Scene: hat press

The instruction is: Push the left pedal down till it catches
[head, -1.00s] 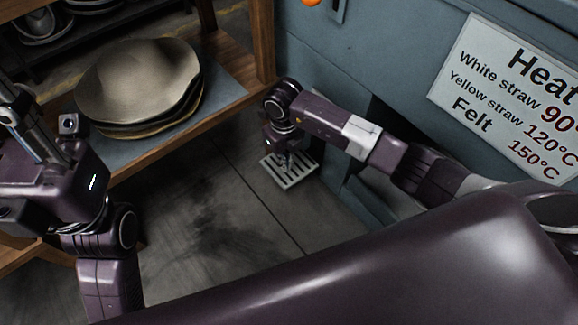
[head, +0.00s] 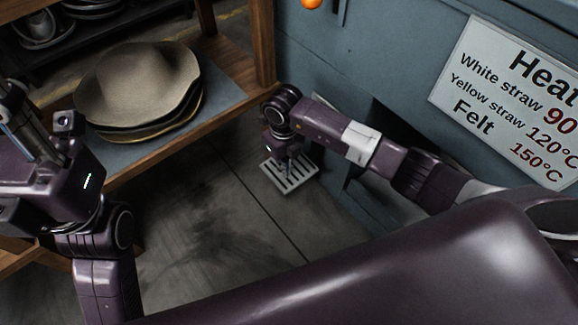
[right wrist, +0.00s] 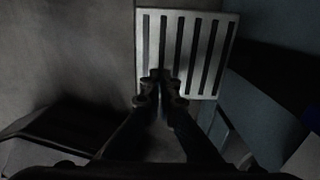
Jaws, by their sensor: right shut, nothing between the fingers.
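The left pedal (head: 291,178) is a pale slotted metal plate low by the floor at the foot of the blue-grey machine. It also shows in the right wrist view (right wrist: 228,42). My right gripper (head: 287,165) points down over the pedal. In the right wrist view, its shut, empty fingertips (right wrist: 160,76) overlap the near part of the plate, toward its left. I cannot tell whether they touch it. My left arm is at the left of the head view, and its fingers do not show.
A wooden shelf (head: 190,138) with a stack of felt hats (head: 140,85) stands at the left. The machine's blue-grey front (head: 390,62) bears a heat sign (head: 512,95) and a dark opening beside my right forearm. The dark floor (head: 215,235) in front of the pedal is clear.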

